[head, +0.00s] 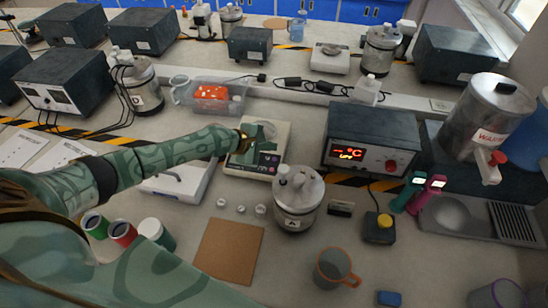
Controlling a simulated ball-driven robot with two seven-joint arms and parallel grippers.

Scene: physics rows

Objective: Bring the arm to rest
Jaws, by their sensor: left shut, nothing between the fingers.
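My left arm, green with a leafy pattern, reaches in from the left. Its gripper (264,130) is over the top of a pale balance (266,170) with a dark button panel. The gripper is shut and holds nothing. I cannot tell whether it touches the balance. My right gripper is not in view.
A lidded metal calorimeter (297,200) stands right of the balance, with a display box (372,140) behind it. Small weights (241,208), a brown mat (228,250), several coloured cups (123,233) and a grey mug (334,268) lie nearer. A clear tub (215,98) is behind the arm.

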